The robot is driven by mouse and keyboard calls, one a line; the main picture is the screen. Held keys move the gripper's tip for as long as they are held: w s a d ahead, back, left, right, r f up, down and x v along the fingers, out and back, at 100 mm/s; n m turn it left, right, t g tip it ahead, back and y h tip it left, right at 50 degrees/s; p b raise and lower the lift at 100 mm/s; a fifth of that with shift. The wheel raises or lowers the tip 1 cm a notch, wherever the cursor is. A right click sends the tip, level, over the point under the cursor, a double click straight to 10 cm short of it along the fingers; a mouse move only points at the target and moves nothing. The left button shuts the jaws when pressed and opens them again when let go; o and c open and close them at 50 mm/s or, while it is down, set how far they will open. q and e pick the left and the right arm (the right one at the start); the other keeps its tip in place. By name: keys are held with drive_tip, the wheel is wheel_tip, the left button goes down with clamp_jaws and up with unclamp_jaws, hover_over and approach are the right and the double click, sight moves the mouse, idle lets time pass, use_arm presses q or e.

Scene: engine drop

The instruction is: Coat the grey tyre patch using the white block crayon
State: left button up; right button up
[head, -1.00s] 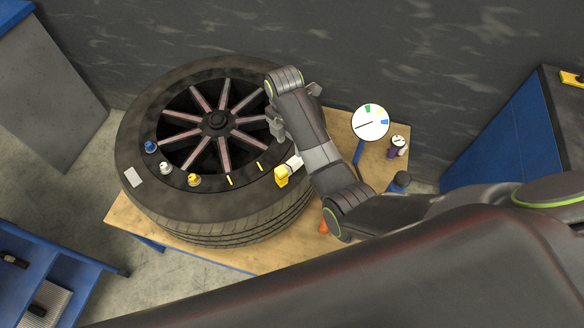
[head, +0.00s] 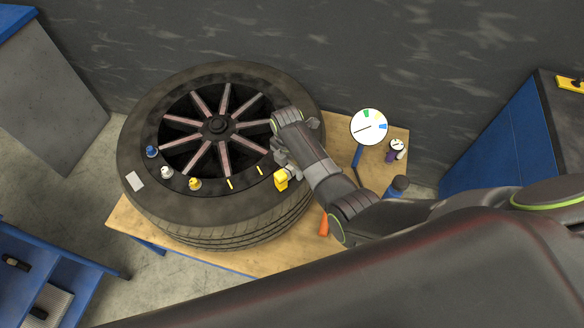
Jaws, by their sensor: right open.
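A large black tyre (head: 215,215) lies flat on its side around a dark spoked wheel. The light grey patch (head: 134,181) is on the tyre's left sidewall. A small white-topped piece (head: 166,173), which may be the white block crayon, stands on the near left sidewall between blue (head: 152,151) and yellow (head: 194,184) pieces. My right gripper (head: 285,160) is open over the tyre's right side, close to a yellow block (head: 281,181). The wrist hides part of the gripper, and I cannot tell whether it touches that block. My left gripper is out of view.
The tyre rests on a wooden table (head: 215,255). My arm covers the lower right.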

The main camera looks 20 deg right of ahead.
drive_tip(key=c, duration=1.1)
wheel_tip(320, 180, up, 10)
drive_tip(key=shift+r, duration=0.1)
drive_tip(key=o, duration=0.5)
drive_tip(key=shift+c, duration=0.2)
drive_tip(key=c, duration=0.4)
